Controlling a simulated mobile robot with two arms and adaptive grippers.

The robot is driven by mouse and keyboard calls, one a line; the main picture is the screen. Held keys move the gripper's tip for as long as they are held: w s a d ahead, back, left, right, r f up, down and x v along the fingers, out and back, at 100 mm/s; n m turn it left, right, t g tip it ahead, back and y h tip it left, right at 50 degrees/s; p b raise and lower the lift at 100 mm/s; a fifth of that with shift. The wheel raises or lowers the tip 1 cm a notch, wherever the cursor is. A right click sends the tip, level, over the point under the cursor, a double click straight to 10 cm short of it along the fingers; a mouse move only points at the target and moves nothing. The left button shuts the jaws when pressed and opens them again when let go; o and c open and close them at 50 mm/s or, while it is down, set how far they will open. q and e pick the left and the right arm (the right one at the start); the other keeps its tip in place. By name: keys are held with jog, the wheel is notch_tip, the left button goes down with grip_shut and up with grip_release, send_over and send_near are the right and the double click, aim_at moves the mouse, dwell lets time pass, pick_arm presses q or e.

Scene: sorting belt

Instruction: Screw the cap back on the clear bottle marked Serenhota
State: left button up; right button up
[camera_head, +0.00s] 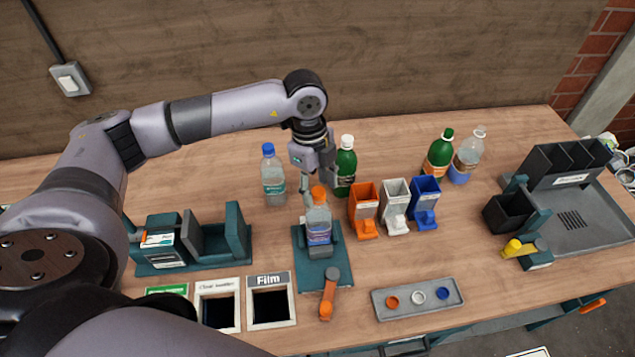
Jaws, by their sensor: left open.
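A clear bottle (318,223) with a blue-purple label stands upright in a dark teal holder (308,268) at the middle of the bench. An orange cap (318,192) sits at its mouth; I cannot tell how tightly. The label is too small to read, so I cannot confirm the name Serenhota. My left gripper (318,187) is open and points down, its fingers around or just above the cap. I cannot tell whether they touch it. My right gripper is not in view.
Bottles stand behind: blue-capped clear (273,178), white-capped green (346,168), and two farther right. Orange (364,203), white (395,200) and blue (425,198) dispensers stand right of the holder. A grey tray (419,309) with three caps lies in front. Film bin (270,281) is front left.

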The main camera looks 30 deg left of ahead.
pick_arm(q)
jog(key=c, duration=0.5)
grip_shut()
jog(key=shift+c, duration=1.1)
grip_release()
grip_shut()
jog(key=m+b, duration=0.1)
jog(key=m, duration=0.2)
jog(key=shift+f+b, duration=0.15)
jog(key=shift+b, duration=0.2)
jog(key=shift+m+g, duration=0.3)
jog(key=shift+m, duration=0.8)
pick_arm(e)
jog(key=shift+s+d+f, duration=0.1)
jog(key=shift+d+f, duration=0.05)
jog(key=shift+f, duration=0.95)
